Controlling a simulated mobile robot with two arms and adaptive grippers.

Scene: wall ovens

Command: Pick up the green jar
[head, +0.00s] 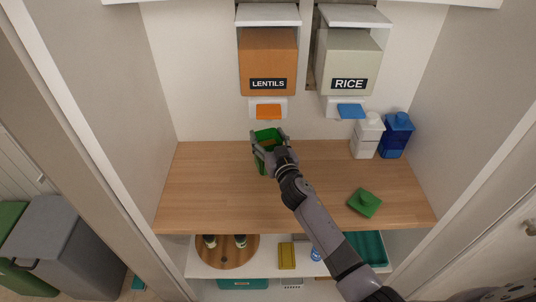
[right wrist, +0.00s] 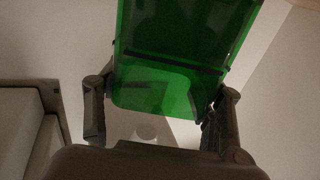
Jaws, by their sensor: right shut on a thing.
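The green jar (head: 265,137) is a clear green container, open at the top. In the head view it is at the back middle of the wooden counter, below the lentils dispenser. My right gripper (head: 270,150) is shut on it, with a finger on each side. In the right wrist view the jar (right wrist: 175,60) fills the upper middle, between the two fingers (right wrist: 160,110). I cannot tell whether its base touches the counter. A green lid (head: 364,202) with a knob lies apart on the counter at the right. My left gripper is not in view.
Lentils (head: 268,60) and rice (head: 348,65) dispensers hang on the back wall. A white jar (head: 367,136) and a blue jar (head: 396,136) stand at the counter's back right. The wooden counter's (head: 200,190) left part is clear. A lower shelf holds a round wooden board (head: 226,256).

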